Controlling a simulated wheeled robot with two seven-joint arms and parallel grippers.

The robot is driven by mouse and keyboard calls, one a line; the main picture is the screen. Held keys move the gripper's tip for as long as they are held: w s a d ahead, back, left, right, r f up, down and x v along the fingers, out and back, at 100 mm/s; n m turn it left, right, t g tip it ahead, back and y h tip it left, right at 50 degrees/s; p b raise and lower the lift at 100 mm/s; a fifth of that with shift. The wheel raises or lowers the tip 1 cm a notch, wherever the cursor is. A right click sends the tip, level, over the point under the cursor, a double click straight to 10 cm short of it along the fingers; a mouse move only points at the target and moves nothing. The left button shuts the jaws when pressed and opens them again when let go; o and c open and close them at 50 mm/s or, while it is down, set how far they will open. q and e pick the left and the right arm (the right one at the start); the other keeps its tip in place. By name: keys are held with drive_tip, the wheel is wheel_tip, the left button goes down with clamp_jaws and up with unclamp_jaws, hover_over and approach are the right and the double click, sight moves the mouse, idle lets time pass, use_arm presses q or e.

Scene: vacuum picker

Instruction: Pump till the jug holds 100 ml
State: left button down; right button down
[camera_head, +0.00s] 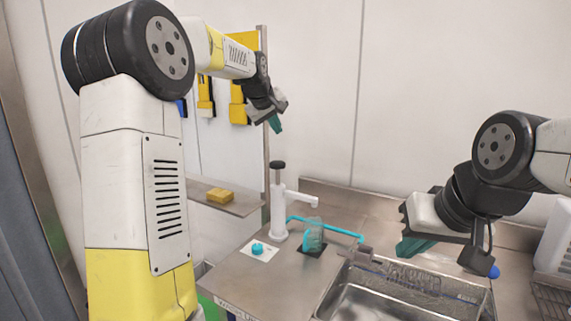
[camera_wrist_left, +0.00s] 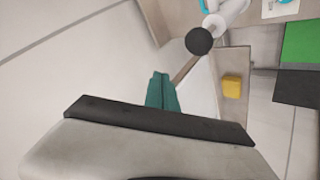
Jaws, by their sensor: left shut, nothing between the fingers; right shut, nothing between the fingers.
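A white pump (camera_head: 279,205) with a black knob (camera_head: 277,165) stands upright on the steel counter, its spout pointing right. In the left wrist view the black knob (camera_wrist_left: 199,41) shows at the top, ahead of the fingers. My left gripper (camera_head: 276,124) is shut and empty, above the pump and apart from the knob; its green fingers (camera_wrist_left: 161,92) touch each other. My right gripper (camera_head: 414,247) is shut and empty over the sink side, right of the jug.
A sink (camera_head: 405,302) lies at front right. A cyan tube (camera_head: 340,231) runs near the jug towards the sink. A cyan cap (camera_head: 257,248) sits on a white card left of the jug. A yellow sponge (camera_head: 220,195) lies on a side shelf. Yellow tools hang on the wall.

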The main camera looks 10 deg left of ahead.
sight(276, 164)
use_arm(q)
drive_tip(key=shift+f, duration=3.85)
drive_tip(key=shift+f, duration=0.1)
drive_tip(key=shift+f, duration=0.3)
drive_tip(key=shift+f, duration=2.2)
idle(0.4)
drive_tip(key=shift+r, duration=2.6)
